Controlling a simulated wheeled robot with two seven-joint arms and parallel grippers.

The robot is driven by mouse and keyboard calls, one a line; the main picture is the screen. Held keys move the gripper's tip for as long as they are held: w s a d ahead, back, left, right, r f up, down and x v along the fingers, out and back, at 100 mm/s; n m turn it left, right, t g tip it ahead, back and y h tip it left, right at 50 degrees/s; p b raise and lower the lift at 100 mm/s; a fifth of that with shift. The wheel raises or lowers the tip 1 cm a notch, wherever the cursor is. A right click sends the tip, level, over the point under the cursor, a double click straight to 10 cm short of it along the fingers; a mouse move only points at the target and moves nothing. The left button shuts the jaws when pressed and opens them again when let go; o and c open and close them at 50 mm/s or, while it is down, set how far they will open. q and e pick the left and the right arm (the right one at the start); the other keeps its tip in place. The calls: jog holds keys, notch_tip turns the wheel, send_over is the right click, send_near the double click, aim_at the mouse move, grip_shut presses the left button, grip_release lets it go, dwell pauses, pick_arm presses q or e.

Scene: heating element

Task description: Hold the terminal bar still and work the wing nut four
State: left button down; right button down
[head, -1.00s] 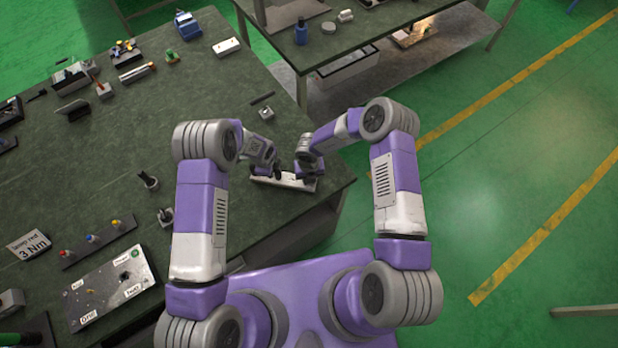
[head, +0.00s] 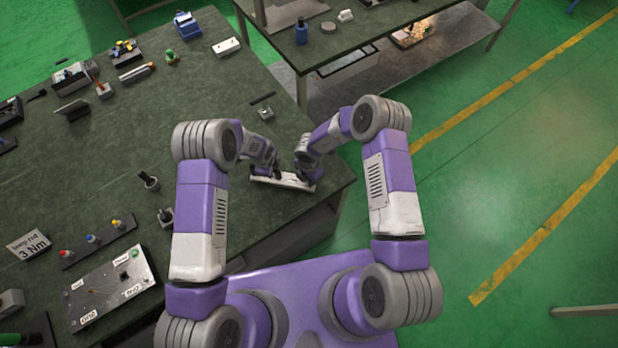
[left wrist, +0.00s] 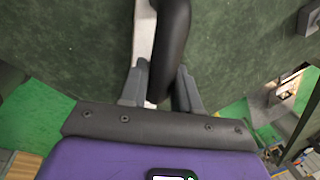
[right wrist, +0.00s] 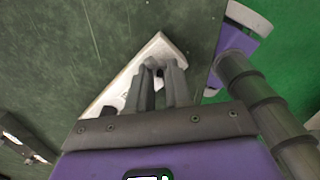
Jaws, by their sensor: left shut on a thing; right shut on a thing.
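The white terminal bar (head: 284,182) lies near the right front corner of the dark workbench. My left gripper (head: 257,170) is at its left end. In the left wrist view, my left gripper (left wrist: 160,82) is shut on the bar's thick black grip (left wrist: 171,45), with the white bar (left wrist: 143,38) beside it. My right gripper (head: 303,174) is over the bar's right part. In the right wrist view, my right gripper (right wrist: 157,66) is shut at the small wing nut on the white bar (right wrist: 125,83). The fingers mostly hide the nut.
A small grey block (head: 266,115) stands behind the bar. Dark upright tools (head: 148,180), a strip with coloured knobs (head: 95,241) and a labelled plate (head: 110,287) are to the left. The bench's right edge is close to the bar. A second bench (head: 340,40) is behind.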

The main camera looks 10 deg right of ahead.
jog(key=m, duration=0.4)
jog(key=shift+m, duration=0.3)
jog(key=m, duration=0.3)
jog(key=shift+m, duration=0.3)
jog(key=m, duration=0.3)
jog(key=shift+m, duration=2.1)
jog(key=c, duration=1)
grip_release()
jog(key=shift+c, duration=0.2)
